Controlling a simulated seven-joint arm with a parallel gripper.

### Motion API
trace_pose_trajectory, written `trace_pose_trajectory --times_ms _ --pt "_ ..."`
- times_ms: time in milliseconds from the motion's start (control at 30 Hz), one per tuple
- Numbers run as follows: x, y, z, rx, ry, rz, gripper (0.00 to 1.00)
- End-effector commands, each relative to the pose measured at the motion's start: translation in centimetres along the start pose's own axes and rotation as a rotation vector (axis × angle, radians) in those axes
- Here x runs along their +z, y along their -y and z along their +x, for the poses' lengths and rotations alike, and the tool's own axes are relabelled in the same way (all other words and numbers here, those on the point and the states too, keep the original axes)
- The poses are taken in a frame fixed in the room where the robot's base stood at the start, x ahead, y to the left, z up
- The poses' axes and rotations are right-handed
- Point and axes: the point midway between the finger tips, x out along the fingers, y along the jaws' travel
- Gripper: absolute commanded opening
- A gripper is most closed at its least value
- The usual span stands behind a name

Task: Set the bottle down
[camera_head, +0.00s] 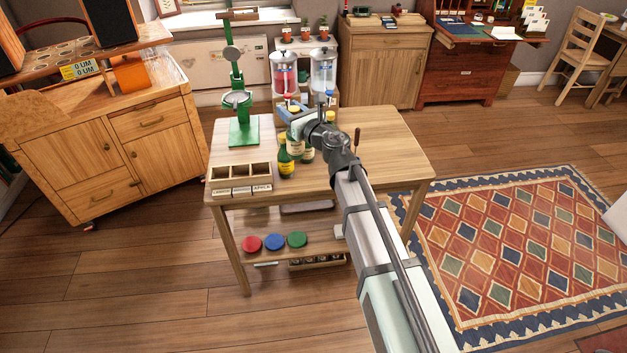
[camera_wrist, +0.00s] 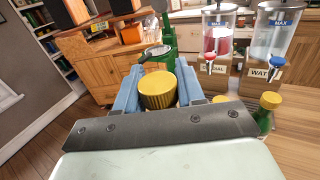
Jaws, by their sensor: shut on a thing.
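My gripper (camera_wrist: 160,92) has its blue fingers closed on either side of a bottle with a ribbed yellow cap (camera_wrist: 158,88). In the head view my gripper (camera_head: 294,118) is over the middle of the wooden table (camera_head: 385,140). The held bottle's body is mostly hidden there, and I cannot tell whether its base touches the table. A green bottle with a yellow label (camera_head: 286,163) stands at the front of the cluster below my gripper. Another yellow-capped green bottle (camera_wrist: 267,110) stands to the right in the wrist view.
A green press (camera_head: 240,110) stands at the table's back left. A compartment tray with labels (camera_head: 240,180) lies at the front left. Two clear dispensers (camera_head: 285,73) (camera_head: 322,70) stand behind. The table's right part is clear. Red, blue and green discs (camera_head: 274,242) lie on the lower shelf.

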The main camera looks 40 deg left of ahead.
Motion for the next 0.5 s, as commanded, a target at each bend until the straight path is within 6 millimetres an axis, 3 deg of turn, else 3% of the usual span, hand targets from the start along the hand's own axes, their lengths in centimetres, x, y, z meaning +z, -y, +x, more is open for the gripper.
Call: trace_pose_trajectory --times_ms 33,200,500 --pt "-0.7 1.5 -0.2 -0.005 -0.001 0.002 0.0" --pt "-2.0 4.4 -1.1 -0.006 0.0 0.001 0.0" --pt "-4.5 5.8 -1.7 -0.006 -0.001 0.001 0.0"
